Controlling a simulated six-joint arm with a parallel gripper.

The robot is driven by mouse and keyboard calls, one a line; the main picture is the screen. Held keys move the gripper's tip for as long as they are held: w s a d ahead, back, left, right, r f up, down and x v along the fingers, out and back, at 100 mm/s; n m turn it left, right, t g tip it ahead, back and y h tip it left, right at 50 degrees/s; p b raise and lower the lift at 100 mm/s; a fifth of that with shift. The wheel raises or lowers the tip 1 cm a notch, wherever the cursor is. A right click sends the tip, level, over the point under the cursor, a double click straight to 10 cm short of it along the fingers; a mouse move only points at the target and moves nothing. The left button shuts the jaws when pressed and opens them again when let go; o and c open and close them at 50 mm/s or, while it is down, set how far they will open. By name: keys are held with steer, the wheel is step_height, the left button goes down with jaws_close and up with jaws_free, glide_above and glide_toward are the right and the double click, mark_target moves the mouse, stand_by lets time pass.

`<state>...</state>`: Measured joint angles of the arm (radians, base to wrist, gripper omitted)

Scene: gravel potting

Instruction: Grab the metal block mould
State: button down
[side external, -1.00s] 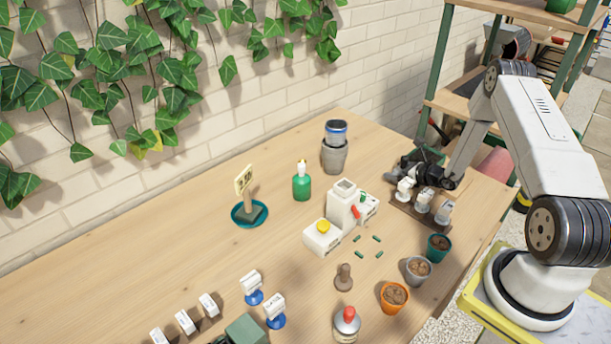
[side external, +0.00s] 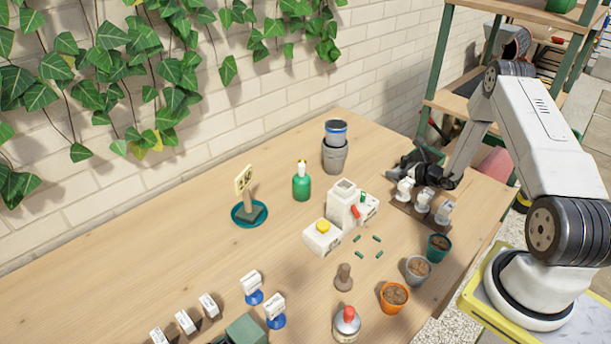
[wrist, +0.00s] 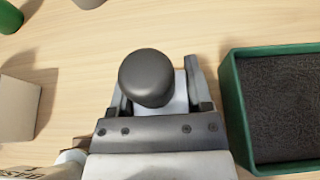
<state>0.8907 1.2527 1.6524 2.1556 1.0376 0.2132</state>
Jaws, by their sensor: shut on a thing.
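The metal block mould shows in the wrist view as a pale grey metal piece (wrist: 179,104) under a dark rounded knob (wrist: 147,78). My gripper (wrist: 158,84) has one finger on each side of it and is shut on it. The knob hides much of the mould and part of the grip. In the side external view my gripper (side external: 413,163) is low over the table's far right part, and the mould cannot be made out clearly there.
A green tray of dark soil (wrist: 228,110) stands close on the right in the wrist view. A wooden rack with white-topped tools (side external: 405,207) is just in front of my gripper. Several small pots, including a teal one (side external: 438,248), stand nearer.

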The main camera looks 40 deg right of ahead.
steer(key=shift+r, duration=0.15)
steer(key=shift+r, duration=1.1)
steer(key=s+a+r, duration=0.7)
steer(key=s+r, duration=0.3)
steer(key=s, duration=0.2)
steer(key=shift+r, duration=0.3)
steer(key=shift+w+a, duration=0.15)
steer(key=shift+a, duration=0.05)
